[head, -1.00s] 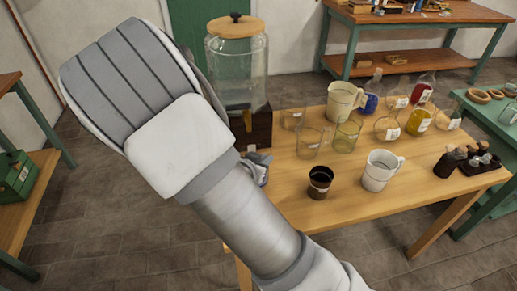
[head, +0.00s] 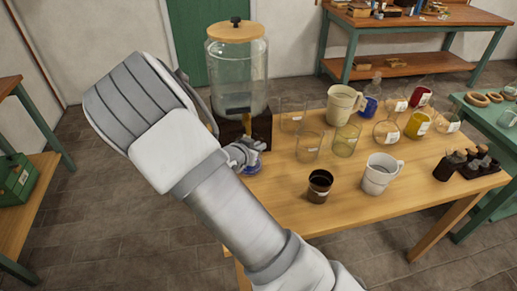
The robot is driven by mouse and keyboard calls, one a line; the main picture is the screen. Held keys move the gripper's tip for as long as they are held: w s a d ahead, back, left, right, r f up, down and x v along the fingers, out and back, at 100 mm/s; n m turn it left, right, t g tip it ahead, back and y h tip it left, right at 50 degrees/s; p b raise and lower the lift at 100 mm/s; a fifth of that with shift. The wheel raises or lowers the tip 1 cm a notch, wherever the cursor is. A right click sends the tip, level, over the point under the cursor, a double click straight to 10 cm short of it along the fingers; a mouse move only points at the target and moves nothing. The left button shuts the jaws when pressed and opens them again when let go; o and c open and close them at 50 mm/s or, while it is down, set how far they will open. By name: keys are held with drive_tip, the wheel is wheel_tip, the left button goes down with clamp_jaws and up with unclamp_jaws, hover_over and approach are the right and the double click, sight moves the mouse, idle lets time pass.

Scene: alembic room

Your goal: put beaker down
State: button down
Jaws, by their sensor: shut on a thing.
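My gripper (head: 243,153) is at the left end of the wooden table (head: 285,208), just in front of the big glass dispenser, partly hidden by my arm. It is shut on a small glass thing with blue in it, seemingly a beaker (head: 251,170). Only a sliver of this shows below the fingers, at the tabletop's left edge. I cannot tell whether it touches the table. Other clear beakers stand on the table: one at the back (head: 292,116), one nearer (head: 309,147), and a yellowish one (head: 345,140).
The glass dispenser (head: 236,75) with a wooden lid stands close behind my gripper. A dark cup (head: 320,186), a white jug (head: 380,174), a cream jug (head: 342,104) and several flasks stand to the right. The tabletop's front left is bare.

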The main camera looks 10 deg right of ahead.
drive_tip(key=shift+s+f, duration=0.1)
drive_tip(key=shift+f, duration=0.4)
drive_tip(key=shift+f, duration=0.2)
drive_tip(key=c, duration=0.9)
unclamp_jaws()
drive_tip(key=shift+c, duration=0.2)
drive_tip(key=shift+r, duration=0.2)
